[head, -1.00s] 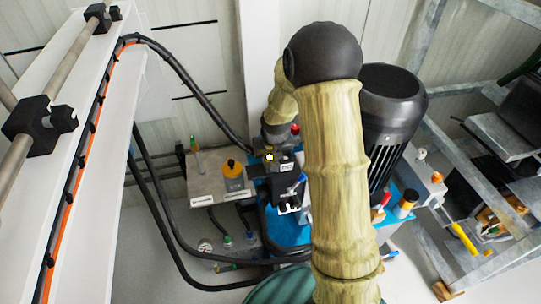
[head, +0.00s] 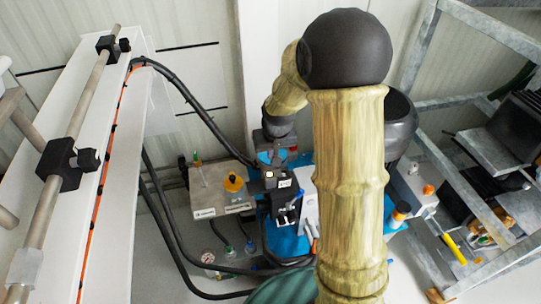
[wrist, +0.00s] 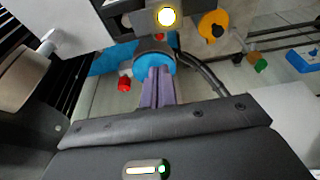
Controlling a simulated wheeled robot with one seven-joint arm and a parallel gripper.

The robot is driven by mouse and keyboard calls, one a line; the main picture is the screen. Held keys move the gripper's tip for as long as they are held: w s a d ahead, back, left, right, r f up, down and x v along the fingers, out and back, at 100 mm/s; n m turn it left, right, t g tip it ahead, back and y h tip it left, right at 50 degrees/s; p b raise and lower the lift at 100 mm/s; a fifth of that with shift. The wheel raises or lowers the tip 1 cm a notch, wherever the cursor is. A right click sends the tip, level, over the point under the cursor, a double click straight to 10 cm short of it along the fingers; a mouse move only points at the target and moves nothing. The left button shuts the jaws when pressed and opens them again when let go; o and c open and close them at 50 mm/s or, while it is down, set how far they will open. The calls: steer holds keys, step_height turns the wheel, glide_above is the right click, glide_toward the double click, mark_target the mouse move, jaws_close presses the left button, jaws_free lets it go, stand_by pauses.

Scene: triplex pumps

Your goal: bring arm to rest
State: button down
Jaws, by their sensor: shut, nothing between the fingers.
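My gripper (wrist: 158,86) shows in the wrist view as two purple fingers side by side, shut and empty. The fingers point at a blue round part (wrist: 153,63) and overlap it in the picture; I cannot tell whether they touch it. In the head view my arm rises with its black joint high, then bends down behind to a dark wrist above the pump equipment. The fingers cannot be made out clearly there.
A black motor (head: 401,125) stands right of my arm, partly hidden by it. Black hoses (head: 190,90) hang at left. A metal frame (head: 428,45) stands at right. A red knob (wrist: 124,84) is near the fingers.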

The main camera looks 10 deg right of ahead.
steer(key=shift+s+r, duration=0.2)
steer(key=shift+r, duration=0.45)
steer(key=s+r, duration=0.3)
steer(key=s, duration=1.5)
step_height(320, 180, up, 29)
steer(key=p, duration=2.9)
steer(key=shift+w+a+r+g, duration=0.15)
steer(key=shift+r+g, duration=0.05)
steer(key=shift+g, duration=0.2)
